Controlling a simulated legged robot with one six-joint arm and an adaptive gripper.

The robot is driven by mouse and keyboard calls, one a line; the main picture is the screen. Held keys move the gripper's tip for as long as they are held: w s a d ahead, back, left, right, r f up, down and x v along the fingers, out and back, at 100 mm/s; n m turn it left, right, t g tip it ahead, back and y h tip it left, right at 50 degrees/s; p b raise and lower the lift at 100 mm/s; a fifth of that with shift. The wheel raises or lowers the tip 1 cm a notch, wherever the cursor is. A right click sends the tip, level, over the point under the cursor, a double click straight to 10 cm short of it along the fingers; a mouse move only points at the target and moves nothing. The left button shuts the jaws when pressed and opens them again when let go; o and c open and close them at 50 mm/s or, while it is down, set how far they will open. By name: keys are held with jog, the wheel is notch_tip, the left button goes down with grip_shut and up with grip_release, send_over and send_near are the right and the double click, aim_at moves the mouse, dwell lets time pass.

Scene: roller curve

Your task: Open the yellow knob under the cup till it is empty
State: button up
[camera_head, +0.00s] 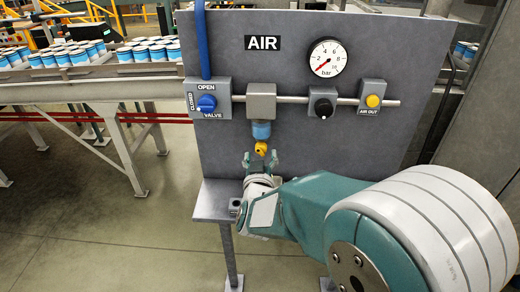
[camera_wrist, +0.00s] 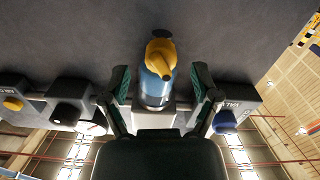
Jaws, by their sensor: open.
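The yellow knob (camera_head: 261,148) sits at the bottom of the blue cup (camera_head: 261,130), which hangs under a grey block on the air pipe. In the wrist view the yellow knob (camera_wrist: 161,56) is at the top centre, with the blue cup (camera_wrist: 157,88) behind it. My gripper (camera_head: 261,160) is open just below the knob in the head view. In the wrist view its two dark green fingers (camera_wrist: 160,88) stand either side of the cup and knob, with gaps on both sides. I cannot see liquid inside the cup.
The grey panel (camera_head: 224,140) stands close behind the knob. It carries a blue valve (camera_head: 207,103), a black knob (camera_head: 323,107), a yellow button (camera_head: 373,101) and a gauge (camera_head: 327,58) with a red needle. A grey ledge (camera_head: 212,200) lies below. A conveyor with cans is at left.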

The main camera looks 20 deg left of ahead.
aim_at(260, 153)
jog(key=shift+x, duration=1.15)
jog(key=shift+w, duration=0.3)
jog(key=shift+a, duration=0.35)
jog(key=shift+d, duration=0.25)
grip_shut()
jog(key=shift+m, duration=1.4)
